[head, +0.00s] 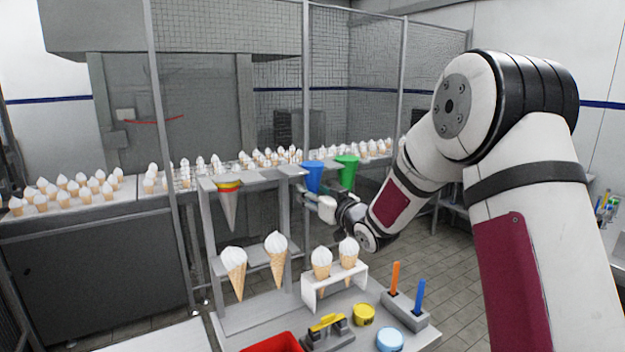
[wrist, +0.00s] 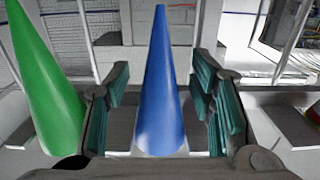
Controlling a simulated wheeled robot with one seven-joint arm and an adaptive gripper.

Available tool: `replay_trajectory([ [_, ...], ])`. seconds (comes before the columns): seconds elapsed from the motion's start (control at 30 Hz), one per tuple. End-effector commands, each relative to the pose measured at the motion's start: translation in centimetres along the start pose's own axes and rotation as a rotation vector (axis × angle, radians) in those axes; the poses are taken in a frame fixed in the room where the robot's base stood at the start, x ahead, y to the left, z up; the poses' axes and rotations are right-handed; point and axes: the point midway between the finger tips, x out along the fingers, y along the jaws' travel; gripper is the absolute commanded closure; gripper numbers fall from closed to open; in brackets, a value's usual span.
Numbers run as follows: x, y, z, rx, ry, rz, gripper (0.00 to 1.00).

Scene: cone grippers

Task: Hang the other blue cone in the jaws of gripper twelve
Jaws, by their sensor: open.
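A blue cone (head: 314,176) hangs wide end up, point down, at the rail end in the head view. In the wrist view the blue cone (wrist: 160,95) stands between the two teal-padded fingers of my gripper (wrist: 160,100), its narrow end toward the picture's top. Gaps show on both sides of the cone, so my gripper is open around it. My gripper (head: 322,202) is small and partly hidden beside the cone in the head view. I cannot make out which jaws are gripper twelve.
A green cone (head: 347,168) hangs close beside the blue one and also shows in the wrist view (wrist: 45,85). A banded grey cone (head: 228,205) hangs further left. Ice-cream cones (head: 234,268), a white holder (head: 312,290) and a red tray (head: 272,343) occupy the near bench.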

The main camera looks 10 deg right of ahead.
Motion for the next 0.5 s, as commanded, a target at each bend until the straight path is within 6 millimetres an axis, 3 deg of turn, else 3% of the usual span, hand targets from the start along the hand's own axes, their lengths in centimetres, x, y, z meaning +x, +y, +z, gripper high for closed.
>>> replay_trajectory([
  [0.03,-0.01,0.00,0.00,0.000,0.000,0.000,0.55],
  [0.2,-0.01,0.01,0.01,0.000,0.000,0.000,0.92],
  [0.5,-0.03,0.04,-0.19,0.000,0.001,0.001,0.92],
])
